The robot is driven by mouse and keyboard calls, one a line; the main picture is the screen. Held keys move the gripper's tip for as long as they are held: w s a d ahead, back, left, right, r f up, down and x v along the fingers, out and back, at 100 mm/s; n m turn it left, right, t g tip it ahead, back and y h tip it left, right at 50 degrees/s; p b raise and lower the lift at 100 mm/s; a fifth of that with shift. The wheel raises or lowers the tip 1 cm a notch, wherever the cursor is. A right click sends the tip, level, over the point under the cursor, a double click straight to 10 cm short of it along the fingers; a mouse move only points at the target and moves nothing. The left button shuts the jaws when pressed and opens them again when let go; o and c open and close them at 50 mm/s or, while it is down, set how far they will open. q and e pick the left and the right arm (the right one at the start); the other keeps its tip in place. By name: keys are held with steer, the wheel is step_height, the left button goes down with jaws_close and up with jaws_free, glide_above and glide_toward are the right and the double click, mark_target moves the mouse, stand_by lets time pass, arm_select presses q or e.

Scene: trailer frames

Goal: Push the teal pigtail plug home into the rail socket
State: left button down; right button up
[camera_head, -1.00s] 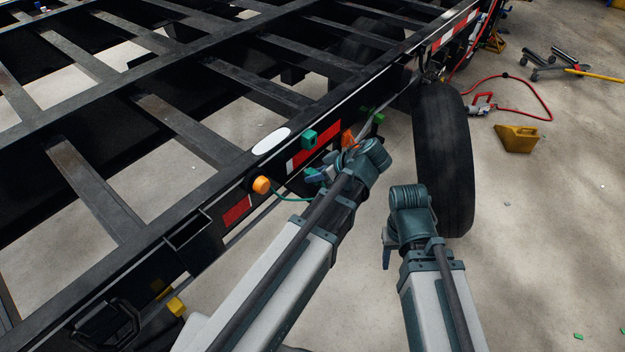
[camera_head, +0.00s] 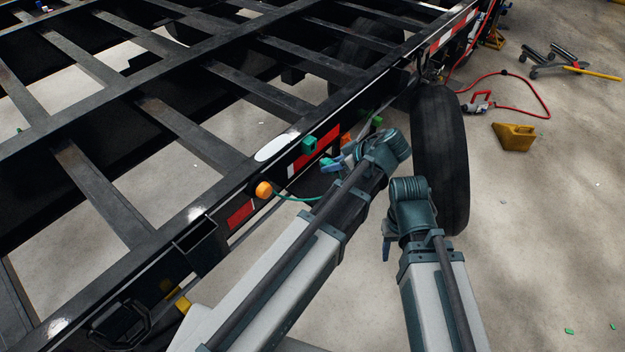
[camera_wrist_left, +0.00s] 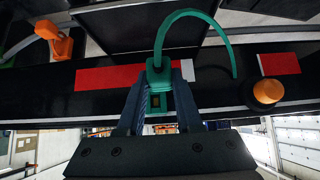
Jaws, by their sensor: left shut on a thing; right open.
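The teal rail socket (camera_head: 309,144) sits on the outer face of the black trailer rail (camera_head: 227,186), by a red-and-white strip. My left gripper (camera_head: 333,164) is beside the rail, just right of and below the socket in the head view. In the left wrist view its blue fingers (camera_wrist_left: 159,104) are shut on the teal plug (camera_wrist_left: 158,74). The plug's green cable (camera_wrist_left: 193,14) loops to the orange lamp (camera_wrist_left: 267,92). A block with a dark opening shows between the fingers; I cannot tell whether plug and socket touch. My right gripper (camera_head: 387,247) is open, low and away from the rail.
The orange lamp on the rail also shows in the head view (camera_head: 264,189). An orange clip (camera_wrist_left: 61,43) is on the rail beyond the strip. A black tire (camera_head: 441,155) stands close beside my arms. A yellow chock (camera_head: 514,137) and red hose lie on the open floor.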

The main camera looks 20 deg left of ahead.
arm_select(q)
steer(key=w+a+r, duration=0.1)
steer(key=w+a+r+p, duration=0.1)
steer(key=shift+w+a, duration=0.25)
steer(key=shift+a, duration=0.15)
arm_select(e)
step_height(320, 180, up, 2)
arm_select(q)
steer(key=shift+w+a, duration=0.2)
steer(key=shift+a, duration=0.4)
stand_by(1.7)
steer(key=c, duration=0.5)
jaws_free()
steer(key=shift+r, duration=0.1)
arm_select(e)
steer(key=shift+r, duration=0.15)
